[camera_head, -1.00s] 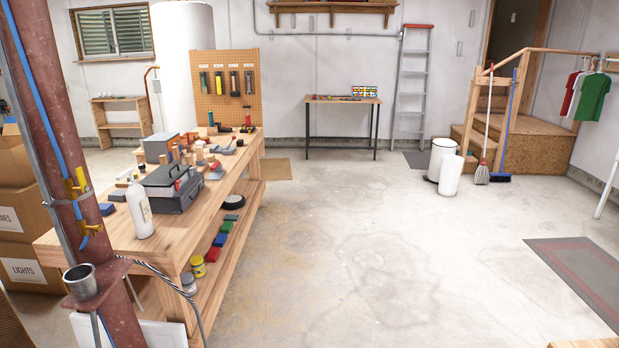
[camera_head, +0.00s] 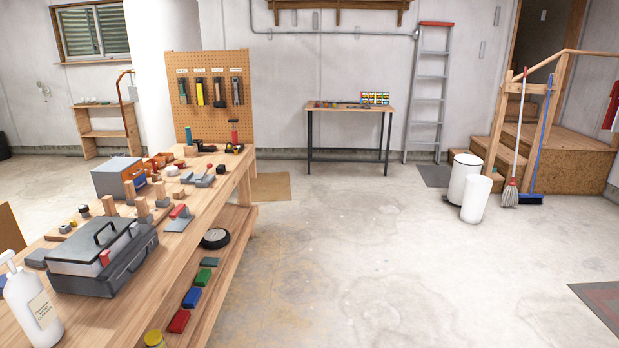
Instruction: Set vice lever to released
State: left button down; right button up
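The wooden workbench (camera_head: 196,257) runs along the left side of the head view, with many tools on its top. I cannot pick out the vice or its lever with certainty. A small grey metal piece (camera_head: 200,180) lies on the middle of the bench top. A grey-based piece with a red part (camera_head: 179,217) sits nearer to me. A dark piece with an upright red part (camera_head: 234,135) stands at the far end of the bench. All are too small to read as a lever position. Neither of my grippers is in view.
A grey toolbox (camera_head: 103,258) and a white bottle (camera_head: 33,308) stand on the near bench top. A pegboard (camera_head: 188,120) rises behind the bench. The concrete floor (camera_head: 370,260) to the right is clear. A small table (camera_head: 348,107), white bins (camera_head: 476,200) and stairs stand farther back.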

aim_at(209, 165)
jog(key=i, duration=1.7)
jog(key=i+u, duration=0.2)
jog(key=i, duration=0.3)
jog(key=i+l+u, duration=0.2)
jog(key=i, duration=0.25)
jog(key=i+l+u, duration=0.2)
jog(key=i, duration=0.25)
jog(key=i+l+u, duration=0.2)
jog(key=i, duration=0.25)
jog(key=i+l, duration=0.05)
jog(key=l, duration=0.05)
